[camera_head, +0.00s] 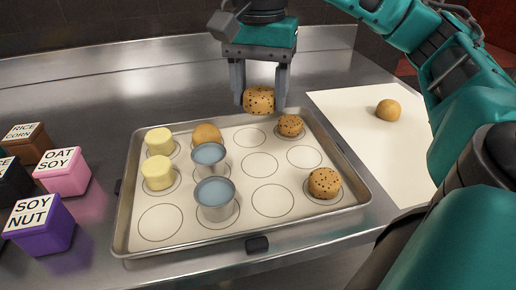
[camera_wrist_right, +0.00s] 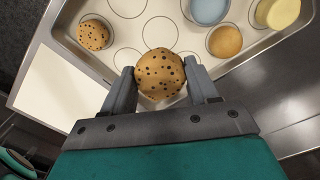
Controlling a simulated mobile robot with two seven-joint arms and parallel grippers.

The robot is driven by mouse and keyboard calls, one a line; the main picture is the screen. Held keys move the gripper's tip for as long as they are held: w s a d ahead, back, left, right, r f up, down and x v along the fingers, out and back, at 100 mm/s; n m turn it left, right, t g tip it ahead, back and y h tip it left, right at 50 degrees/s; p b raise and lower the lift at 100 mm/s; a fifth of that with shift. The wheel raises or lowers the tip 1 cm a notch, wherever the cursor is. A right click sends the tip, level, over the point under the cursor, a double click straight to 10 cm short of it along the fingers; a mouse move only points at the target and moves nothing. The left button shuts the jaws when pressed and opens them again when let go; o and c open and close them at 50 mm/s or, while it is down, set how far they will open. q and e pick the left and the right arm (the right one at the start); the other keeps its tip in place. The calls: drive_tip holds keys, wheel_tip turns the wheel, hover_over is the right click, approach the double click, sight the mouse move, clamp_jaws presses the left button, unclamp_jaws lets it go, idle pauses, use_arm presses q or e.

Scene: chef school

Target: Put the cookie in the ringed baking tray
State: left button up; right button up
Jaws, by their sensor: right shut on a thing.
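My right gripper (camera_head: 261,98) is shut on a chocolate-chip cookie (camera_head: 258,101) and holds it above the far edge of the ringed baking tray (camera_head: 232,252). In the right wrist view the cookie (camera_wrist_right: 160,74) sits between the two fingers. The tray holds two other chocolate-chip cookies, one at the far right (camera_head: 290,125) and one at the near right (camera_head: 324,183). It also holds a plain cookie (camera_head: 207,135), two yellow pieces (camera_head: 158,173) and two blue-topped cups (camera_head: 215,198). Several rings in the middle, right and near left are empty. My left gripper is out of view.
A white sheet (camera_head: 350,110) lies right of the tray with a plain cookie (camera_head: 388,110) on it. Labelled boxes, including pink (camera_head: 62,172), purple (camera_head: 40,226) and brown (camera_head: 27,144), stand left of the tray. The metal counter behind the tray is clear.

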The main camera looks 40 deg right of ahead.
sight(260, 165)
wheel_tip(260, 165, down, 13)
drive_tip(key=shift+r+b, duration=0.15)
drive_tip(key=shift+b, duration=0.95)
drive_tip(key=o, duration=1)
drive_tip(key=shift+r, duration=0.1)
drive_tip(key=shift+o, duration=0.2)
wheel_tip(260, 165, up, 12)
drive_tip(key=shift+r+p, duration=0.2)
drive_tip(key=shift+p, duration=1.05)
